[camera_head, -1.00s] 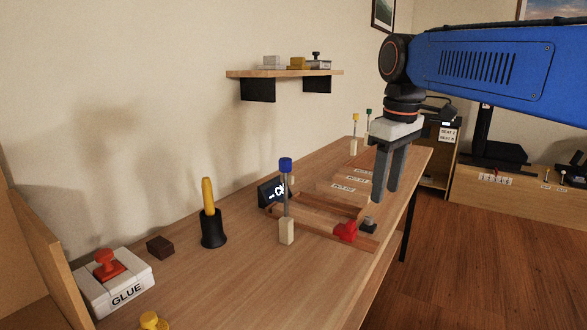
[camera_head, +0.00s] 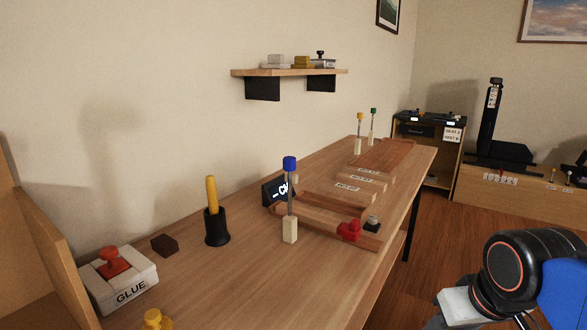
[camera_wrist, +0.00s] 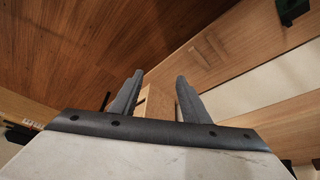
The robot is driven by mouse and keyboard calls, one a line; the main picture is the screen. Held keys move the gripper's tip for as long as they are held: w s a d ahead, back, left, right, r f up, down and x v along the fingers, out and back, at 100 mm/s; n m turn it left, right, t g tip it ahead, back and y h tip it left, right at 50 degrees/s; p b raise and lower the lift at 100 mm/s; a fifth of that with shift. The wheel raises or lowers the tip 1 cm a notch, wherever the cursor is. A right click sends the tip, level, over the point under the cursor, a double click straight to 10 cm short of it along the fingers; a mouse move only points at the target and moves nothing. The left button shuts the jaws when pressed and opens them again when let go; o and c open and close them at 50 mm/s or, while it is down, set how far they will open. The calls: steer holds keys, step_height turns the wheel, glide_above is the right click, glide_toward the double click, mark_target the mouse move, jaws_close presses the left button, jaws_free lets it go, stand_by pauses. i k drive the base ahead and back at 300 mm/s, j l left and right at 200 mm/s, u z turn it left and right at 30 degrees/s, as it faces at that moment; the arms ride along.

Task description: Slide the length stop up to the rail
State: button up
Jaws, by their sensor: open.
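In the head view, a wooden frame of rails (camera_head: 322,222) lies on the bench. A red block (camera_head: 349,229) sits at its near right end, with a small dark piece with a grey top (camera_head: 373,223) beside it. I cannot tell for certain which of these is the length stop. My gripper's pale body (camera_head: 455,308) is low at the right, off the bench's front side in the picture; its fingers are out of frame there.
A yellow-handled tool in a black holder (camera_head: 217,230) and a GLUE box (camera_head: 120,284) stand left. Labelled wooden boards (camera_head: 347,188) lie behind.

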mark_target(351, 232)
steer(key=k+u, duration=0.2)
steer(key=k, duration=0.3)
steer(key=k+j+u, duration=0.2)
steer(key=k, duration=0.3)
